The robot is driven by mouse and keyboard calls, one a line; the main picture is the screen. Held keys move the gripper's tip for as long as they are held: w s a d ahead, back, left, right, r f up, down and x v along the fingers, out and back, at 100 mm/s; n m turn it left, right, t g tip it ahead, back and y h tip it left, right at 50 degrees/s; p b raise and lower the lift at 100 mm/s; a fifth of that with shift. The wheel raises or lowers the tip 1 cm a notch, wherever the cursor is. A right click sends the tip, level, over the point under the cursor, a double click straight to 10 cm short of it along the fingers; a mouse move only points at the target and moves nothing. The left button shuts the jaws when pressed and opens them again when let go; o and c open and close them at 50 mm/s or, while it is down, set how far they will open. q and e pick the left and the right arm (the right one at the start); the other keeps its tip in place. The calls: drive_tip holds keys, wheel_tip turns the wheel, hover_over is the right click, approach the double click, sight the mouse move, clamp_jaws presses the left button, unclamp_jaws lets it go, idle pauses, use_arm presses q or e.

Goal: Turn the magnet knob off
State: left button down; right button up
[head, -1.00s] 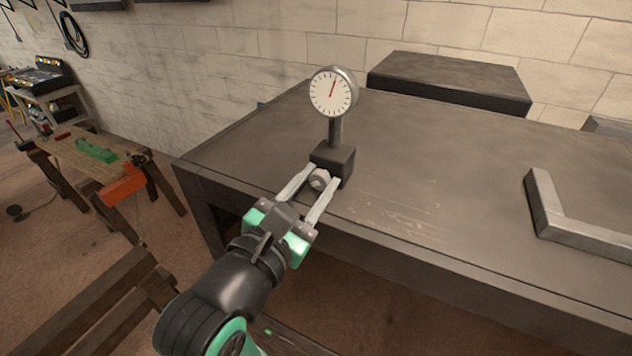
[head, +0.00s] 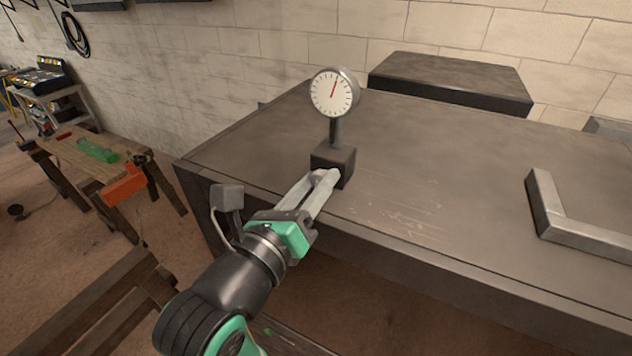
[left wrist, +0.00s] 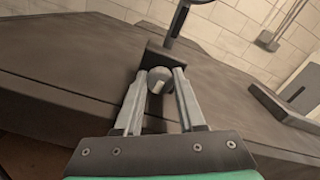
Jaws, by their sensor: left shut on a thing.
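The magnet base (head: 340,165) is a dark block near the bench's front edge. It carries an upright post with a round dial gauge (head: 334,93) whose red hand points up and slightly right. The magnet knob (left wrist: 159,80) is a grey round knob on the block's front face, seen in the left wrist view. My left gripper (head: 325,176) is shut on the knob, one finger on each side of it. In the head view the fingers hide most of the knob. My right gripper is not in view.
The dark bench top (head: 430,190) is clear around the base. A metal angle frame (head: 560,215) lies at the right. A dark slab (head: 450,85) stands at the back by the wall. A wooden workbench (head: 75,155) is at the far left.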

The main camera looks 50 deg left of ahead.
use_arm(q)
drive_tip(key=shift+n, duration=0.6)
drive_tip(key=c, duration=0.5)
unclamp_jaws()
